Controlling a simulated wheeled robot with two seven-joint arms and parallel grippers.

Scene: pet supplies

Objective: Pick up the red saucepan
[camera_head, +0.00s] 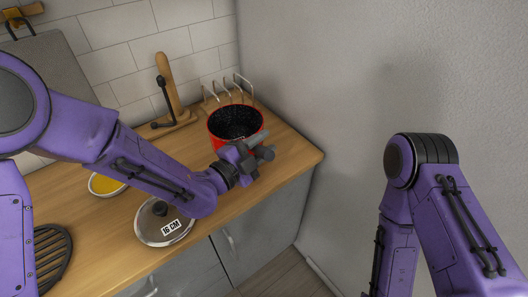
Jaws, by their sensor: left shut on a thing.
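The red saucepan (219,124) stands on the wooden counter near its right end, close to the wall. It is open on top, with a dark speckled inside. My left gripper (262,140) reaches across from the left and is at the saucepan's front right side, shut on it. The fingers partly cover the saucepan's front, so the exact hold is hard to see. My right arm (425,160) is at the right over the floor, and its gripper is out of the picture.
A glass lid (150,232) marked 16 CM lies near the counter's front edge. A wooden stand (177,110) and a wire rack (243,88) are behind the saucepan. A bowl with yellow contents (104,185) and a black trivet (50,255) are at the left. The wall closes off the right side.

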